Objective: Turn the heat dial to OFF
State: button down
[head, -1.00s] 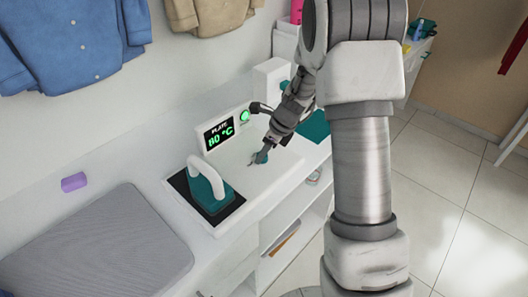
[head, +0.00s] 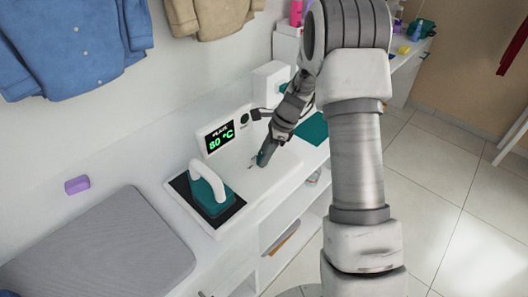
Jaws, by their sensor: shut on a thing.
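The heat dial (head: 260,159) is a small teal knob on the white top of the ironing station, mostly hidden by my gripper. My gripper (head: 265,157) comes down from the upper right and is shut on the dial. Small dark marks show on the white top just left of it; I cannot read them or the dial's exact setting. The station's display (head: 220,137) reads PLATE 80 °C in green. The round indicator (head: 244,121) right of the display is dark.
A teal iron with a white handle (head: 209,186) stands on its dark plate left of the dial. A grey pad (head: 110,245) and a purple block (head: 77,185) lie farther left. A white box (head: 270,80) stands behind my wrist. Clothes hang above.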

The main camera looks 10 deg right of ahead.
jog(key=n+g+p, duration=0.1)
jog(key=n, duration=0.1)
jog(key=n+g, duration=0.1)
jog(key=n, duration=0.2)
jog(key=shift+w+r+n+p, duration=0.1)
jog(key=shift+w+n+p, duration=0.1)
jog(key=shift+n+p, duration=0.15)
jog(key=n+g, duration=0.1)
jog(key=n, duration=0.1)
jog(key=n+g+h+p, duration=0.1)
jog(key=n, duration=0.2)
jog(key=shift+w+a, duration=0.1)
jog(key=n+h, duration=0.1)
jog(key=n, duration=0.2)
jog(key=n+g+h, duration=0.1)
jog(key=n, duration=0.2)
jog(key=shift+a, duration=0.15)
jog(key=n+h, duration=0.2)
jog(key=n, duration=0.3)
jog(key=shift+a, duration=0.1)
jog(key=shift+n+h, duration=0.3)
jog(key=shift+n, duration=0.05)
jog(key=shift+c, duration=2.1)
grip_release()
jog(key=shift+w, duration=0.1)
